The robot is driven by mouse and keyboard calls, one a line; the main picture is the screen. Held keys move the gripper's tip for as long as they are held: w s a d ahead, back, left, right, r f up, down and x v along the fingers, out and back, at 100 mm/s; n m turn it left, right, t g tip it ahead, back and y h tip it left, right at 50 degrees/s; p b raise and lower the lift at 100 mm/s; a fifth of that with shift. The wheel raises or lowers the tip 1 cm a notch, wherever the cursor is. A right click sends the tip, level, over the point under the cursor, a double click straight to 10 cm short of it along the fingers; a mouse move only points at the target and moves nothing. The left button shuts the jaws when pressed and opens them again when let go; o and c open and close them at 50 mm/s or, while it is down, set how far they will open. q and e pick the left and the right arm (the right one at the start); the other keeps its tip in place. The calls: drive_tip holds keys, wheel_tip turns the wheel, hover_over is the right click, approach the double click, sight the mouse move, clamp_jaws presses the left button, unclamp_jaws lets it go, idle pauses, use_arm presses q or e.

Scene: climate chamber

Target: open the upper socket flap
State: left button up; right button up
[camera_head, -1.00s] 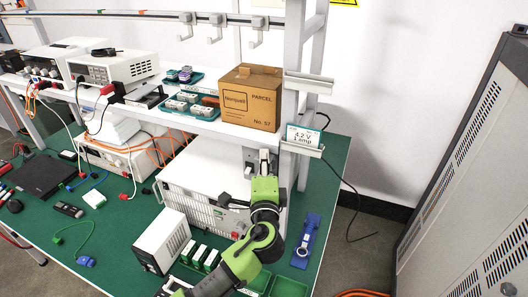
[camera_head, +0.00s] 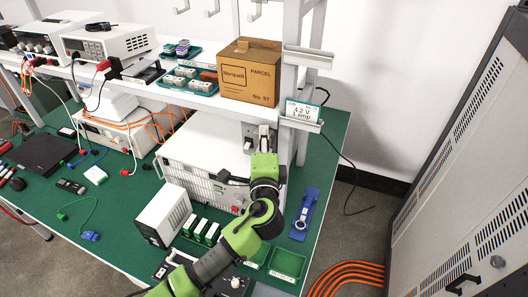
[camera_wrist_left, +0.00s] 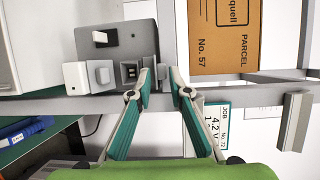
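A grey socket panel (camera_wrist_left: 118,42) is fixed by the shelf post. In the left wrist view, which is turned on its side, it carries a black slot, pale square parts and small dark sockets. In the head view the panel (camera_head: 249,131) is partly hidden by my gripper. I cannot tell which part is the upper flap or how far it stands open. In the head view the left gripper (camera_head: 264,132) is in front of the post.
A parcel box (camera_head: 249,70) stands on the shelf above. A label (camera_head: 303,112) hangs on the post to the right. A large white instrument (camera_head: 205,160) stands left of my gripper. A blue holder (camera_head: 304,215) lies on the green bench, right of my arm.

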use_arm(q)
drive_tip(key=s, duration=1)
drive_tip(key=shift+s+r, duration=0.25)
drive_tip(key=shift+s, duration=0.05)
